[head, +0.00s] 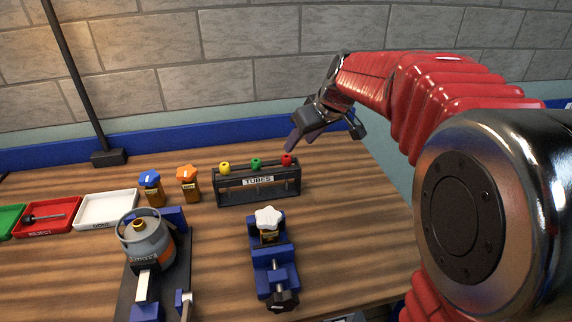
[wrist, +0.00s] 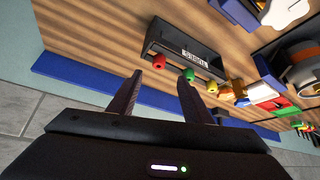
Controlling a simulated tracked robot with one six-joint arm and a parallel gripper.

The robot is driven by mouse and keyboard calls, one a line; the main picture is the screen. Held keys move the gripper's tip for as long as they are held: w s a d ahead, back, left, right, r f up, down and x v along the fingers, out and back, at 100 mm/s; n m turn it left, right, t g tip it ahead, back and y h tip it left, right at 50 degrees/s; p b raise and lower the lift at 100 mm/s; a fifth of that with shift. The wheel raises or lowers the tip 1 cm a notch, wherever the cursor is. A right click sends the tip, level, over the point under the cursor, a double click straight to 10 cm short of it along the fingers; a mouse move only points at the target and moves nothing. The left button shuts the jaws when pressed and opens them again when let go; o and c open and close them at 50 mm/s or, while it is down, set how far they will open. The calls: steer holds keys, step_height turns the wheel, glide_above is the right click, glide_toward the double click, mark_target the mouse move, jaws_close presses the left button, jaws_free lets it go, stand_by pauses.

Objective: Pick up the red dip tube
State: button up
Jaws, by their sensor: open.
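The red dip tube (head: 288,160) stands in the right end of the black rack labelled TUBES (head: 232,190), with a green tube (head: 256,163) in the middle and a yellow tube (head: 225,168) at the left. Only the red top shows clearly. My gripper (head: 322,138) is open and empty, above and a little right of the rack's red end. In the wrist view, the red top (wrist: 159,62) lies beyond and between my two fingers (wrist: 160,98), nearer the left finger. The green top (wrist: 188,74) is close to the right finger's tip. Nothing appears to be touched.
A blue vise with a white knob (head: 267,222) stands in front of the rack. Left are blue-topped (head: 151,187) and orange-topped (head: 188,182) bottles, a gas canister (head: 146,240) and white (head: 108,209), red (head: 47,215) and green (head: 10,220) trays. The table right of the rack is clear.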

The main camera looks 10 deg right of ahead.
mark_target(287, 157)
steer(key=x, duration=0.5)
steer(key=shift+w+a+f, duration=0.1)
steer(key=shift+w+f, duration=0.05)
steer(key=shift+f, duration=0.15)
steer(key=shift+x, duration=2.6)
steer(key=shift+w, duration=0.15)
steer(key=shift+c, duration=0.6)
steer(key=c, duration=1)
steer(key=shift+r, duration=0.1)
